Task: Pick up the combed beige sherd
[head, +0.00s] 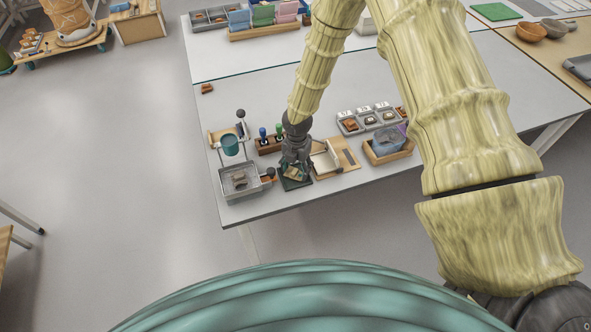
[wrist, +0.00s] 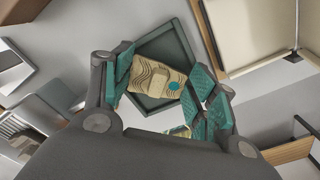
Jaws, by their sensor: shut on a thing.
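The combed beige sherd (wrist: 158,77) shows in the wrist view, with wavy combed lines and a teal round dot on its face. My gripper (wrist: 168,92) is shut on it, with teal pads at its left and right edges. Behind the sherd is a dark green square tray (wrist: 155,42). In the head view my gripper (head: 295,164) points down over the tray (head: 291,184) near the table's front edge, and the sherd (head: 296,174) shows small between the fingers. Whether the sherd touches the tray I cannot tell.
A grey basin (head: 240,183) stands left of my gripper. A wooden stand (head: 345,158) is close on the right. Beyond it are a wooden box (head: 388,153) and a tray of small compartments (head: 366,120). Clear tabletop (head: 240,90) lies farther back.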

